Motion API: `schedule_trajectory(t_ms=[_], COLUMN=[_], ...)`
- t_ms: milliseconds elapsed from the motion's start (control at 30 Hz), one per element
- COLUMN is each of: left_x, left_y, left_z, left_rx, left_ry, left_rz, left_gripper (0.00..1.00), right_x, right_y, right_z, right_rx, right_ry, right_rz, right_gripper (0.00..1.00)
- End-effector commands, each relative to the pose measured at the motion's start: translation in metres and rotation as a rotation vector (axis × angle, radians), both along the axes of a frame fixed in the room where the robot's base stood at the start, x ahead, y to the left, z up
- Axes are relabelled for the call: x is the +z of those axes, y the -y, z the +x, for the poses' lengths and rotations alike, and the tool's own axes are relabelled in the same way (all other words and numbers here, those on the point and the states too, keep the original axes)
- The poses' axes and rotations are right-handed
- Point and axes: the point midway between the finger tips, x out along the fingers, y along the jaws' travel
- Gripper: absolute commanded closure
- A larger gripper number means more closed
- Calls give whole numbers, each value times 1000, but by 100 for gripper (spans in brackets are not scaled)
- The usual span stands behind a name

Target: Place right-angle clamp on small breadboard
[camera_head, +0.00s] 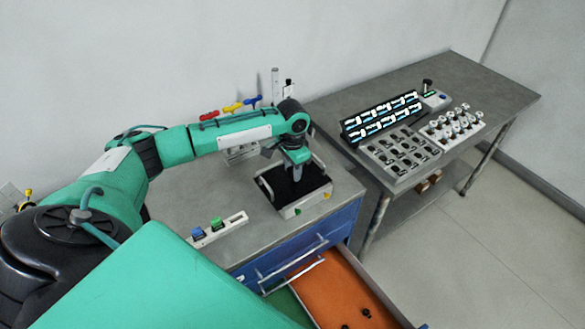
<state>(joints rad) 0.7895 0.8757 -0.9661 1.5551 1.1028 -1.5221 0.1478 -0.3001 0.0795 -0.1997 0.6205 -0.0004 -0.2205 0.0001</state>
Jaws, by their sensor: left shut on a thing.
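My left gripper (296,176) points down over a pale-framed carrier with a black floor (290,203) and raised side handles, at the right end of the grey bench. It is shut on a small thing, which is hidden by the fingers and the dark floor. I cannot make out whether this is the right-angle clamp, or whether it touches the floor. I cannot tell for sure whether the black floor is the small breadboard. My right gripper is not in view.
Below the bench, a blue drawer with an orange lining (345,288) is pulled open, with small dark parts inside. A white strip (219,230) holds blue and green pieces. The right table (485,88) bears racks and trays. Coloured drivers (232,107) line the wall.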

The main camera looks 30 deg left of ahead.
Motion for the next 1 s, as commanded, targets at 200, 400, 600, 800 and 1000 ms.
schedule_trajectory(t_ms=[200,400,600,800,1000], left_x=[-12,-13,-15,-15,-8], left_y=[0,0,0,0,0], left_z=[0,0,0,0,1], left_rx=[0,0,1,0,0], left_ry=[1,0,0,0,2], left_rz=[-1,0,0,0,0], left_gripper=[88,88,44,44,44], right_x=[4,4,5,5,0], right_y=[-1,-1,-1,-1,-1], right_z=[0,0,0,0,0], right_rx=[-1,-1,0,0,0], right_ry=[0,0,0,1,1], right_rz=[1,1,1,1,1], right_gripper=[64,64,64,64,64])
